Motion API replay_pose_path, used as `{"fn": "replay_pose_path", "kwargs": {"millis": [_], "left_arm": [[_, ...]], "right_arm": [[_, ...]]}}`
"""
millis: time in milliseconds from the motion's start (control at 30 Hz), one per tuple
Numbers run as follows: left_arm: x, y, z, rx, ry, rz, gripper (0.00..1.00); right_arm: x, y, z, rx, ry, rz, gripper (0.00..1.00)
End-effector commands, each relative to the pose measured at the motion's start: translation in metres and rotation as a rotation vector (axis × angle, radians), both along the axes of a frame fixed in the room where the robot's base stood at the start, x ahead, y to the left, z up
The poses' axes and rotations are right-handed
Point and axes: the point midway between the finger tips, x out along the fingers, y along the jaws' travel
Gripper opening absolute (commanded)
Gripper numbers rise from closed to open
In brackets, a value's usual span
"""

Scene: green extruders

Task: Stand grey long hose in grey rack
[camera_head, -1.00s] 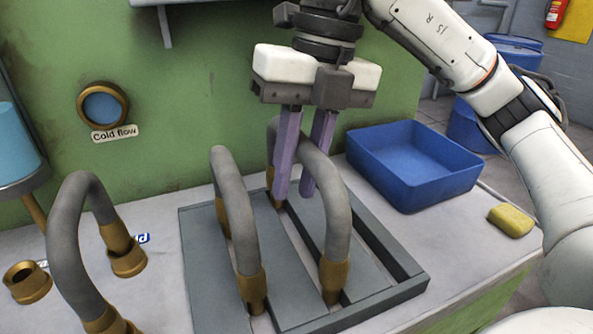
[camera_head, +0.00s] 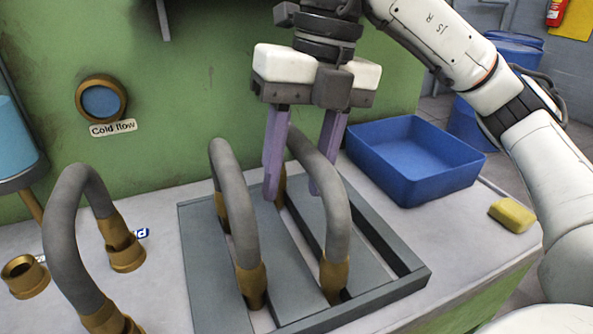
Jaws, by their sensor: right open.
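The grey rack (camera_head: 195,285) lies flat on the table, with long slots between its plates. Two grey hoses with brass ends stand in it as arches: a left hose (camera_head: 236,205) and a right hose (camera_head: 338,215). A third grey hose (camera_head: 62,222) with brass ends stands on the table left of the rack. My right gripper (camera_head: 292,192) points down above the rack. Its purple fingers are open, spread around the upper back part of the right hose, and they look clear of it. My left gripper is not in view.
A blue bin (camera_head: 412,190) stands behind the rack at right. A yellow sponge (camera_head: 512,215) lies near the table's right edge. A loose brass fitting (camera_head: 24,277) sits at far left. A green wall (camera_head: 200,100) with a round port closes off the back.

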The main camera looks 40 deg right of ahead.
Motion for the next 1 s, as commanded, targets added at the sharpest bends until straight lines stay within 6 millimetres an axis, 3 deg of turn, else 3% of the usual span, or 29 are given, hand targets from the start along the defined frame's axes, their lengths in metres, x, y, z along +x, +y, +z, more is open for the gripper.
{"fn": "replay_pose_path", "kwargs": {"millis": [67,100,300,500,667,1000], "left_arm": [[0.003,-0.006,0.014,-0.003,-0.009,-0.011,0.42],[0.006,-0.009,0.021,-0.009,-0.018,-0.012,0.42],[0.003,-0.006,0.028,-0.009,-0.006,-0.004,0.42],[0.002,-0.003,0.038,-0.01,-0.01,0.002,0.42],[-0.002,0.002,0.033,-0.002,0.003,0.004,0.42],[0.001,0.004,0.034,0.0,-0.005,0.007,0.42]], "right_arm": [[0.0,0.0,0.002,0.001,-0.001,0.0,0.42],[0.0,-0.002,0.013,0.002,-0.004,-0.001,0.42],[-0.002,-0.011,0.06,0.002,-0.006,-0.004,0.42],[-0.004,-0.017,0.092,0.0,-0.004,-0.003,0.42],[-0.005,-0.019,0.101,0.001,-0.002,0.0,0.42],[-0.005,-0.02,0.102,0.001,-0.001,0.0,0.42]]}}
